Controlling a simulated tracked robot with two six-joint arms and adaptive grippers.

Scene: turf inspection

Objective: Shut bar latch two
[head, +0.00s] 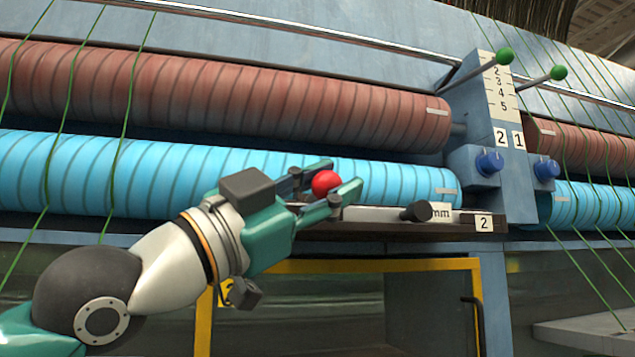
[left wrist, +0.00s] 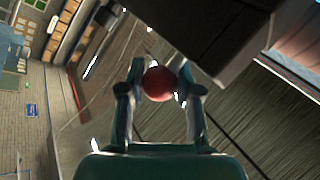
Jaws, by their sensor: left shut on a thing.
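My left gripper (head: 338,188) is shut on a red ball-shaped knob (head: 325,183), with one finger on each side of it. The knob also shows between the fingers in the left wrist view (left wrist: 159,84). A pale flat bar (head: 385,214) lies just right of the fingers on a dark ledge and runs to a black round piece (head: 417,211). A plate marked 2 (head: 484,223) is at the right end of this ledge. The gripper hides how the knob joins the bar. My right gripper is in neither view.
Blue (head: 90,170) and red-brown (head: 220,95) rollers run behind the gripper, crossed by green strands. A post (head: 495,130) at right carries green-tipped levers and blue knobs (head: 489,163). A yellow-framed opening (head: 370,266) lies below the ledge.

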